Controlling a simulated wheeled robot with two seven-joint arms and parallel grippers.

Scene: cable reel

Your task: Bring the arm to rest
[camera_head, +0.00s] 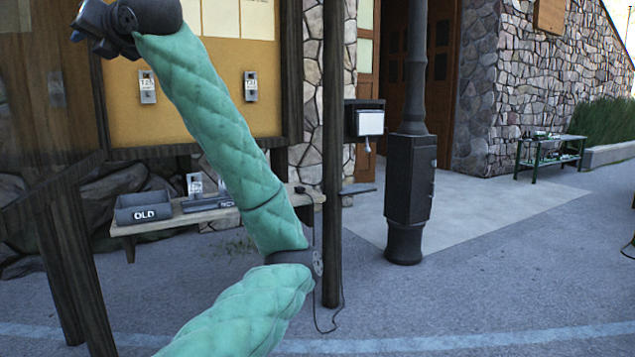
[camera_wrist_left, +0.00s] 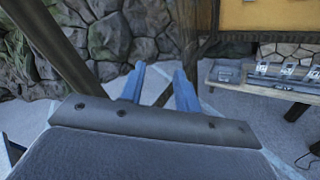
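My left arm (camera_head: 215,115) in its green quilted sleeve rises from the bottom of the head view to the upper left. My right arm and right gripper are in neither view.
A wooden shelf (camera_head: 160,228) holds a grey bin (camera_head: 143,207) marked OLD and small items. A thin dark post (camera_head: 332,150) stands close right of my arm, and a thick dark pillar (camera_head: 408,200) stands beyond. A green table (camera_head: 552,152) is far right. Open paving lies between.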

